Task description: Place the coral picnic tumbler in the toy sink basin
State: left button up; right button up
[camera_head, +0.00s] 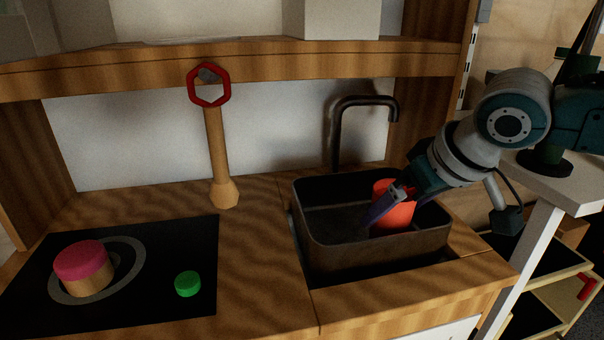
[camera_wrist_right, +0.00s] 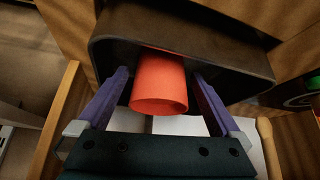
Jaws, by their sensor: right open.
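The coral tumbler (camera_head: 394,205) is inside the dark toy sink basin (camera_head: 372,250), toward its right side. It looks upright, but its base is hidden by the basin's front wall. My right gripper (camera_head: 388,208) reaches into the basin from the right, with its purple fingers at the tumbler. In the right wrist view, the tumbler (camera_wrist_right: 160,82) lies between the two open fingers, with a visible gap on each side. The basin wall (camera_wrist_right: 225,50) shows behind it. My left gripper is not in view.
A black faucet (camera_head: 365,102) rises behind the basin. A wooden post with a red hexagonal ring (camera_head: 209,86) stands to its left. The black hob (camera_head: 150,290) holds a pink-topped wooden piece (camera_head: 84,268) and a green knob (camera_head: 188,284). A shelf edge (camera_head: 300,65) runs above.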

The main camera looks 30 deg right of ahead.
jog(key=p+v, duration=0.6)
jog(key=v, duration=0.6)
jog(key=s+a+f+n+g+y, duration=0.1)
jog(key=s+a+f, duration=0.25)
jog(key=a, duration=0.25)
jog(key=s+a+f+n+y, duration=0.1)
jog(key=s+a+f+n, duration=0.1)
jog(key=s+a, duration=0.25)
jog(key=s+a+g+h, duration=0.1)
jog(key=s+a+g, duration=0.1)
jog(key=s, duration=0.6)
jog(key=shift+s+f+m+h, duration=0.3)
jog(key=shift+s+f+m, duration=0.1)
jog(key=shift+f, duration=0.05)
jog(key=shift+a, duration=0.1)
